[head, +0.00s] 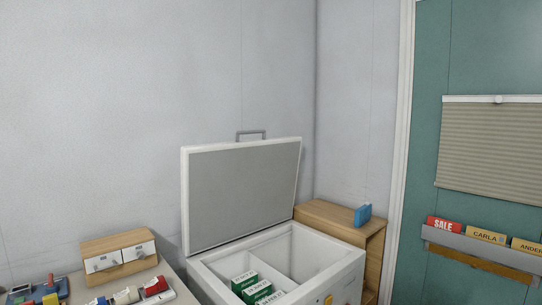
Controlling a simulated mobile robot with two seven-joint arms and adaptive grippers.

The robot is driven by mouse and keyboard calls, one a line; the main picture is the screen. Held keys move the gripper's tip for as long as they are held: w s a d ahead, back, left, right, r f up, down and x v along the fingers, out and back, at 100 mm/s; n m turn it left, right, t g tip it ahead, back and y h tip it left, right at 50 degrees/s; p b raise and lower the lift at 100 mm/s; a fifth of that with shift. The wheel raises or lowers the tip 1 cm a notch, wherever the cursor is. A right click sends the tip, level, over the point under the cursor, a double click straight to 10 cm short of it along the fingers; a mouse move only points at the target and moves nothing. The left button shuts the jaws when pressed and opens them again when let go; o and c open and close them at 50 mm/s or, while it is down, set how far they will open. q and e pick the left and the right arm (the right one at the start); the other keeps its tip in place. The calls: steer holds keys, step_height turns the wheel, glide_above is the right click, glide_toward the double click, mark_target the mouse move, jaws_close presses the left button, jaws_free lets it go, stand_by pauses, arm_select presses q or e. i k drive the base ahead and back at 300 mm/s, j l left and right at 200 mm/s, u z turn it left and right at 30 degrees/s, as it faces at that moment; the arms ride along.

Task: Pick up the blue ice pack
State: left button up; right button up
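A small blue block-shaped object (363,215), which looks like the blue ice pack, stands on the right end of the wooden cabinet top (325,211). It is upright near the cabinet's edge, with nothing touching it from above. Neither of my grippers shows in the head view.
A white chest (207,278) with its lid (243,194) raised stands left of the cabinet, holding green-and-white boxes (245,281). A table at lower left carries a small drawer unit (118,256) and several small items. A teal door (470,60) with a card rack (480,257) is at right.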

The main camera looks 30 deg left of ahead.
mark_target(362, 215)
steer(key=i+l, duration=0.15)
steer(key=i, duration=0.3)
steer(key=i+l, duration=0.15)
steer(key=i, duration=0.3)
steer(key=i+l, duration=0.15)
steer(key=i, duration=0.3)
steer(key=i+l, duration=0.15)
steer(key=i, duration=0.3)
